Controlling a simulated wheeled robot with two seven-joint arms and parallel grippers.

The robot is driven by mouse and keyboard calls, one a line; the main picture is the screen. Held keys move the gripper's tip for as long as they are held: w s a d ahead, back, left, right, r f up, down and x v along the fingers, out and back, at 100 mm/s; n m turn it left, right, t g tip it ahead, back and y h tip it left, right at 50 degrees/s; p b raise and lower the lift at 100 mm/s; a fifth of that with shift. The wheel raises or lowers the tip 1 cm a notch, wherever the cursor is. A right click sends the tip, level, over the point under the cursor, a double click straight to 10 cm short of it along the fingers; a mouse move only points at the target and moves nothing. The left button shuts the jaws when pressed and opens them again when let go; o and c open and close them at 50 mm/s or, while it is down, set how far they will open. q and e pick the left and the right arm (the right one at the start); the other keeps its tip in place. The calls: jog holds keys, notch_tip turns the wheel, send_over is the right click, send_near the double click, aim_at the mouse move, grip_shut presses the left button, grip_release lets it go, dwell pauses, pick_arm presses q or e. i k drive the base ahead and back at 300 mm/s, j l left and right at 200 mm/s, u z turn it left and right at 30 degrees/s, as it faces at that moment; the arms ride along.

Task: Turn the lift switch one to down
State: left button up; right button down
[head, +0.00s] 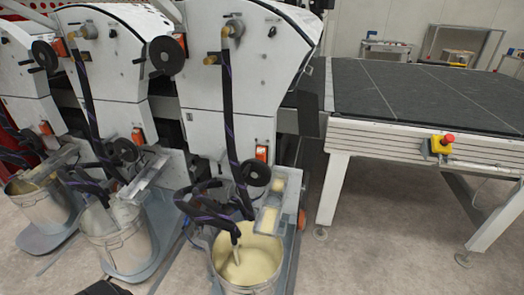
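Three white coater units stand in a row at the left and centre. The nearest unit (235,95) has a small dark knob (272,32) on its upper panel and an orange-framed switch (262,153) low on its front. The middle unit has a similar small knob (112,33) and an orange-framed switch (138,136). I cannot tell which control is lift switch one, or how it is set. A dark shape at the bottom left edge may be part of my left arm; its fingers are not visible. My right gripper is not in view.
Open metal buckets stand before the units; the nearest bucket (248,268) holds cream liquid, with black hoses (228,120) leading into it. A dark conveyor table (420,95) with a red emergency button (447,139) stands at the right. The floor (370,250) below right is clear.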

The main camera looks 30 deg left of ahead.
aim_at(273, 31)
jog(key=i+u, duration=0.1)
jog(key=u, duration=0.3)
jog(key=i+l+u, duration=0.1)
jog(key=u, duration=0.25)
jog(key=l+u, duration=0.1)
jog(key=u, duration=0.3)
jog(key=i+l, duration=0.05)
